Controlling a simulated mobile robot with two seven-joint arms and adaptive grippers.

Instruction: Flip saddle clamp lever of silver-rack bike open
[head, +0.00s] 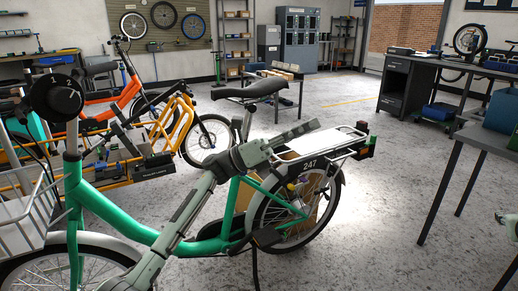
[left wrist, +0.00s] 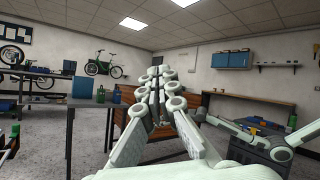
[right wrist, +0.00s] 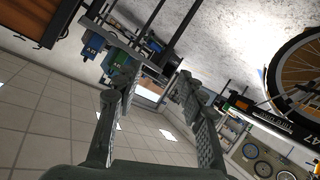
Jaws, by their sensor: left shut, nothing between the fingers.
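The green bike with the silver rack (head: 335,141) stands in front of me, with 247 on its rear guard. The saddle clamp lever cannot be made out; my left arm crosses in front of that part of the frame. My left gripper (head: 310,127) is shut and empty, in front of the rack and right of the seat post in the picture. Its closed fingers also show in the left wrist view (left wrist: 158,75). In the right wrist view my right gripper (right wrist: 157,78) is open with nothing between its fingers.
An orange bike (head: 112,105) and a yellow-framed cargo bike (head: 172,125) stand at the left behind the green bike. A dark workbench (head: 405,75) is at the back right, and a grey table (head: 490,140) is nearer right. The floor between (head: 385,190) is clear.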

